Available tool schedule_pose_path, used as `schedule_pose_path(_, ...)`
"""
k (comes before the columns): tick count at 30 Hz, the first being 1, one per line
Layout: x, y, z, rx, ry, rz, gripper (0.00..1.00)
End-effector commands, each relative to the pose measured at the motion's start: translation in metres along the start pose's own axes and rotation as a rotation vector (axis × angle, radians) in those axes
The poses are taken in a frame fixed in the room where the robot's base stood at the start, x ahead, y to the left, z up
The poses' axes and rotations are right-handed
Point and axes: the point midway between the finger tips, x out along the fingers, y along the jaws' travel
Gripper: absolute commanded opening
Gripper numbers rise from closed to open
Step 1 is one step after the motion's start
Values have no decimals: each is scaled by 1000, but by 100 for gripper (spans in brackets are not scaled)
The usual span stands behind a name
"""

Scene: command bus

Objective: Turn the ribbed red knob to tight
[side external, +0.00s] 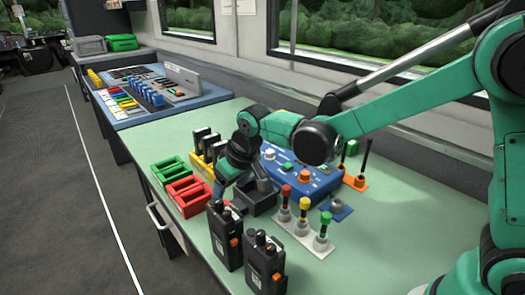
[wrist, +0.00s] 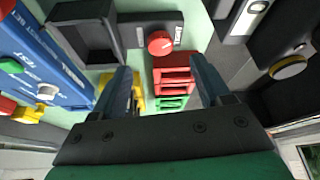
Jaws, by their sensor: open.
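The red knob (wrist: 160,43) shows in the wrist view on a dark base with pale markings, which are too small to read. Its round face carries a light line. My gripper (wrist: 160,68) is open, with one finger on each side of the picture below the knob and nothing between them. The knob lies ahead of the fingertips, apart from them as far as I can tell. In the side external view my gripper (side external: 226,187) points down over the bench, and the knob is mostly hidden near the fingertips.
Two black radios (side external: 264,262) stand in front of my gripper. A dark open tray (side external: 262,203) is beside it. Red bins (side external: 186,195) and green bins (side external: 170,172) lie to the left. A blue panel (side external: 305,176) and a rack of coloured plugs (side external: 303,231) are to the right.

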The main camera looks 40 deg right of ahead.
Motion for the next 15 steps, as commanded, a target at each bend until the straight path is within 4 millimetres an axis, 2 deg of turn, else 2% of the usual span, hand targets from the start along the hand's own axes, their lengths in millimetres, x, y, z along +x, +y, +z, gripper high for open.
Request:
schedule_pose_path(8,0,1,0,-17,-4,-6,70)
schedule_pose_path(11,2,5,-1,-107,-24,-39,70)
schedule_pose_path(15,4,13,-4,-347,-47,-138,70)
